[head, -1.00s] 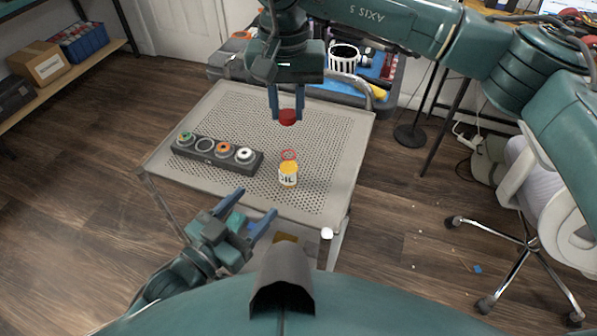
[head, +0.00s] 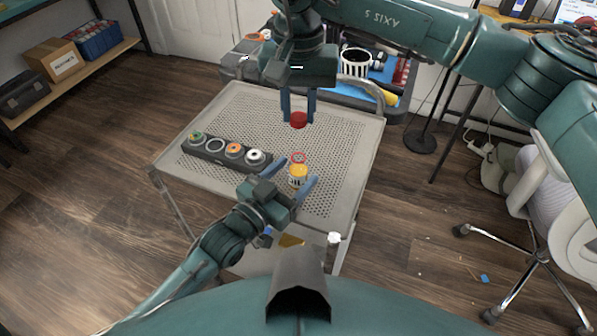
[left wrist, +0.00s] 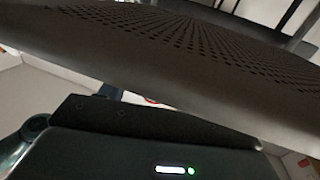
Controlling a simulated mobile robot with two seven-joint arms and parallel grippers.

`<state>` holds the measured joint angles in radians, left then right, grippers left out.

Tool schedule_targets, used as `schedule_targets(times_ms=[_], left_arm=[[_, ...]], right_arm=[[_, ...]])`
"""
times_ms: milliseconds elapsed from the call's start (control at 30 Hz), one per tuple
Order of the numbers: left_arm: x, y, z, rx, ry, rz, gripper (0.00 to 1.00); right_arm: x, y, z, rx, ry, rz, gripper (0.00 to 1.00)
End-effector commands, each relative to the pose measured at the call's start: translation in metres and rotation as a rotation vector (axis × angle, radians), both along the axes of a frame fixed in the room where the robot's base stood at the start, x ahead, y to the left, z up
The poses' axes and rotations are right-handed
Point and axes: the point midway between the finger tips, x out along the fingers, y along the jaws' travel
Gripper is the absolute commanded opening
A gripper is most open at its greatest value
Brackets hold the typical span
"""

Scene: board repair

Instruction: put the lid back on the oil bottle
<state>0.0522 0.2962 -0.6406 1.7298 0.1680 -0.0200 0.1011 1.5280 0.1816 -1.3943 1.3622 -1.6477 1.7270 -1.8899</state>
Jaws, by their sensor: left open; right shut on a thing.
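The oil bottle (head: 298,173), small and white with a yellow top, stands upright and lidless on the perforated cart top (head: 345,130). The red lid (head: 299,120) is in my right gripper (head: 299,115), which is shut on it beyond the bottle in the head view. My left gripper (head: 297,176) is open, and its two blue fingers appear on either side of the bottle. I cannot tell whether they touch it. The left wrist view shows mostly the cart top (left wrist: 200,45) and its edge; the bottle is not clearly visible there.
A red ring (head: 298,158) shows just beyond the bottle. A dark holder (head: 225,153) with several round pieces lies to the left. The cart's right side is clear. A toolbox (head: 395,98) stands behind, and a white chair (head: 550,200) is at right.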

Motion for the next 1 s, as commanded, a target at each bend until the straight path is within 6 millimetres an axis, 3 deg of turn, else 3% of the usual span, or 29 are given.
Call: schedule_targets(times_ms=[200,500,1000], left_arm=[[0.0123,-0.0101,0.0002,0.000,0.000,-0.001,0.62],[0.0133,-0.0107,0.0000,0.001,0.001,-0.001,0.62],[0.0131,-0.0105,-0.0001,0.001,0.001,-0.001,0.22]], right_arm=[[0.0000,0.0001,0.0000,0.000,0.000,0.000,0.05],[0.0000,0.0001,0.0001,0.000,0.000,0.000,0.05],[0.0000,0.0001,0.0000,0.000,0.000,0.000,0.05]])
